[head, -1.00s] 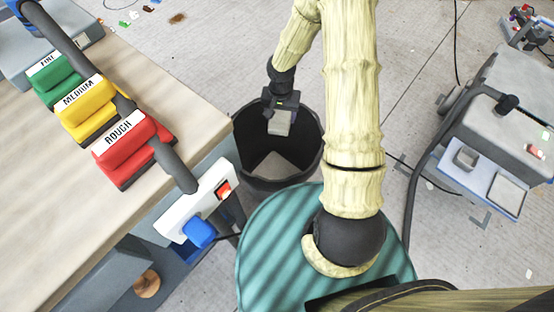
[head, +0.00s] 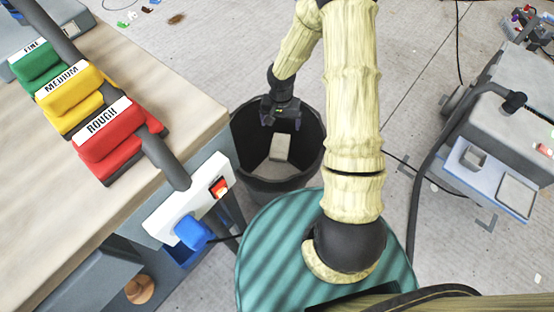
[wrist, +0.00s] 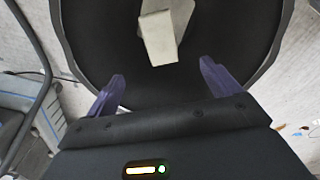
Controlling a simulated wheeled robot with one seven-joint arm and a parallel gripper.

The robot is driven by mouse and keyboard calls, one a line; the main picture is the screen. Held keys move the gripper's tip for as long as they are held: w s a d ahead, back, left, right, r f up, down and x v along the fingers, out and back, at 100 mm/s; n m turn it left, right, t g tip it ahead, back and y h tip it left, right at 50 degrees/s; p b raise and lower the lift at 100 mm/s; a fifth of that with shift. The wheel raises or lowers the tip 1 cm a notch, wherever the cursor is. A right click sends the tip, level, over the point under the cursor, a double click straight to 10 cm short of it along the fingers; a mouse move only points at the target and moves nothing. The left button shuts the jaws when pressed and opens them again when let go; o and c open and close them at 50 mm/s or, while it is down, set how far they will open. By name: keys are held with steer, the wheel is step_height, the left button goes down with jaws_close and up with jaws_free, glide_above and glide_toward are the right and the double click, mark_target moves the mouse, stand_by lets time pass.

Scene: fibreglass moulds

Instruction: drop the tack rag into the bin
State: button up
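The tack rag, a pale beige block-like piece, is below my gripper inside the bin's opening in the head view (head: 280,147). It also shows beyond the fingertips in the wrist view (wrist: 158,38). The dark round bin (head: 240,170) stands on the floor beside the bench. Its rim also shows in the wrist view (wrist: 72,50). My gripper (head: 281,119) is over the bin, with its purple fingers spread wide and nothing between them in the wrist view (wrist: 160,85). I cannot tell whether the rag is falling or resting on the lighter patch at the bottom.
A wooden bench (head: 190,110) at left carries red (head: 115,140), yellow (head: 68,95) and green (head: 38,62) sanding blocks. A white switch box (head: 190,200) is at its edge. A grey machine (head: 510,130) stands right. Open floor lies behind the bin.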

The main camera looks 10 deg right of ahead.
steer(key=shift+r, duration=0.1)
step_height(320, 180, up, 17)
steer(key=p, duration=0.6)
steer(key=shift+r, duration=0.15)
stand_by(0.7)
steer(key=s+r+n+t, duration=0.3)
steer(key=s+r+n, duration=0.2)
steer(key=s+r, duration=0.8)
steer(key=w+p+v, duration=0.2)
steer(key=p+v, duration=1)
steer(key=p, duration=0.1)
steer(key=w+r+p+v, duration=0.1)
steer(key=w+p+v, duration=0.2)
steer(key=p+v, duration=0.9)
steer(key=shift+r+p, duration=0.35)
steer(key=shift+p, duration=0.9)
